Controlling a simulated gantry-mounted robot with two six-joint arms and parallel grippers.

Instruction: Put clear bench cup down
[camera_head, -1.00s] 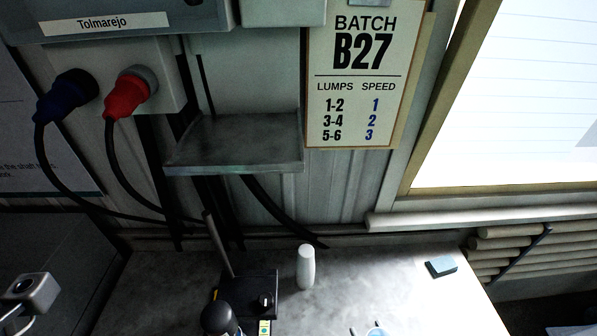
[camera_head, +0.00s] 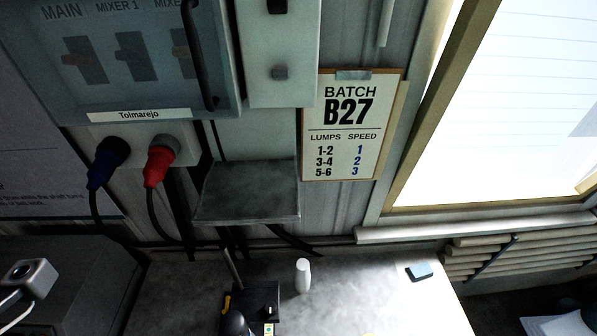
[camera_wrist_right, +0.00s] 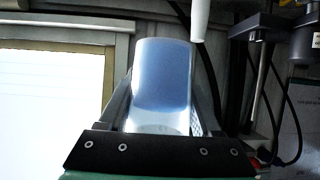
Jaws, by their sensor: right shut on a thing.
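The clear bench cup (camera_wrist_right: 163,85) is in the right wrist view, a see-through vessel with a bluish tint. My right gripper (camera_wrist_right: 163,112) is shut on it, with one finger on each side. I cannot tell whether the cup touches anything below. In the head view neither the cup nor the right gripper can be made out. My left gripper is not in view.
The bottle also shows in the right wrist view (camera_wrist_right: 200,20). Bench between bottle and block is clear. A shelf (camera_head: 248,190) juts out above.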

